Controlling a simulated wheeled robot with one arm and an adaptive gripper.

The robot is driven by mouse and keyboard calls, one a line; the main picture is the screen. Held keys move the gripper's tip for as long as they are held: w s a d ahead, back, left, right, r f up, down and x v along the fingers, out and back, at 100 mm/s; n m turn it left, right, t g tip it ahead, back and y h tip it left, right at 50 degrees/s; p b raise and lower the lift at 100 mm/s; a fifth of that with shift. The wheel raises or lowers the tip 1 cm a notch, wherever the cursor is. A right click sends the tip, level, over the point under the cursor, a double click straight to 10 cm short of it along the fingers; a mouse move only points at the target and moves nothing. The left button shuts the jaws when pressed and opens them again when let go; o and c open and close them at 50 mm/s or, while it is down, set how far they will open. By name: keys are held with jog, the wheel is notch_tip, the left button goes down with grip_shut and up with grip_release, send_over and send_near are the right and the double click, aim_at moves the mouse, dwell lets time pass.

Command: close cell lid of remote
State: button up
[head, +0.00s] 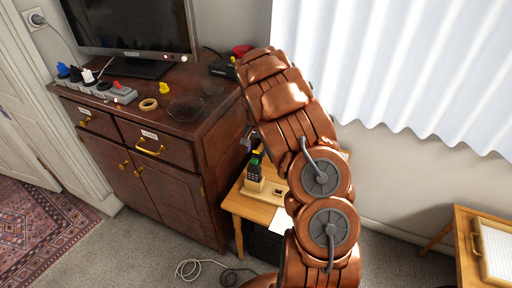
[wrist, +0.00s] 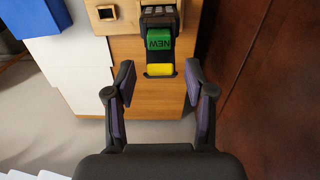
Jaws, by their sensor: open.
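The remote (wrist: 160,17) shows at the top of the wrist view, dark with pale keys. A green block marked NEW (wrist: 160,41) sits at its near end, with a yellow piece (wrist: 160,70) just below it. I cannot tell for sure which part is the cell lid. In the head view the dark remote (head: 254,172) stands in a wooden holder on a small wooden table (head: 240,205). My gripper (wrist: 160,78) is open and empty, its fingers on either side of the yellow piece and apart from it. In the head view my arm hides most of it.
White sheets (wrist: 75,68) and a blue box (wrist: 35,17) lie left of the remote in the wrist view. The dark wooden cabinet (head: 208,160) stands close on the table's left. The curtain (head: 400,70) hangs behind.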

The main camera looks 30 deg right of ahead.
jog(key=shift+f, duration=0.15)
grip_shut()
dwell(0.4)
